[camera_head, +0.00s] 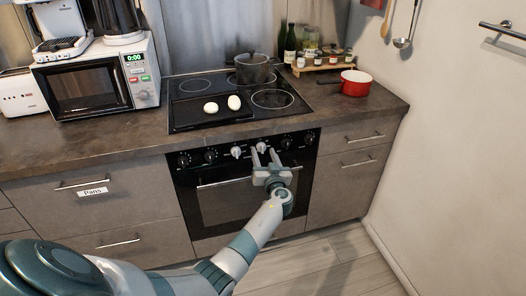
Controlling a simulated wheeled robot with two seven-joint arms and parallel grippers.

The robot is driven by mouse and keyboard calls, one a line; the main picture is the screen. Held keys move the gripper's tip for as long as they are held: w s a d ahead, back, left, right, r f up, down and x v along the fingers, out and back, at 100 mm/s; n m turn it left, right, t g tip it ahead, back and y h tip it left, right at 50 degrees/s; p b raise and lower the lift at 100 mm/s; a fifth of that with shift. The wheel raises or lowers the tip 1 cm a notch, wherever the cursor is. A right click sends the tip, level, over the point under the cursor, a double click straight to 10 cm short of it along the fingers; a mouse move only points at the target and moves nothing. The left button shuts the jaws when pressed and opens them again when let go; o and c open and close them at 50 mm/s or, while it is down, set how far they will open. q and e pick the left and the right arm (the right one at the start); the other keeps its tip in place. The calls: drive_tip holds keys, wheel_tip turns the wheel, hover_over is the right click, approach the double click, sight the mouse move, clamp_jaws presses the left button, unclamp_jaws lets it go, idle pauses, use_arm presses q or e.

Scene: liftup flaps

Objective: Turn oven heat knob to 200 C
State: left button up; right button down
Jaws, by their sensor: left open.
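The oven (228,207) is built in under the counter, with a black control panel and a row of several knobs. Two light knobs sit mid-row: one (236,152) left of my gripper and one (262,146) right at its fingertips. Darker knobs lie to both sides, such as the black knob (286,142) at the right. My left gripper (265,154) is open, its two fingers pointing at the panel around the right light knob. I cannot tell whether they touch it. The knob markings are too small to read. My right gripper is not in view.
The oven handle (222,182) runs just below the knobs, close to my gripper. A red pan (356,82) stands at the right, a microwave (97,80) at the left.

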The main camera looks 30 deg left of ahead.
use_arm(q)
drive_tip(key=shift+x, duration=0.95)
drive_tip(key=c, duration=1)
drive_tip(key=shift+c, duration=0.2)
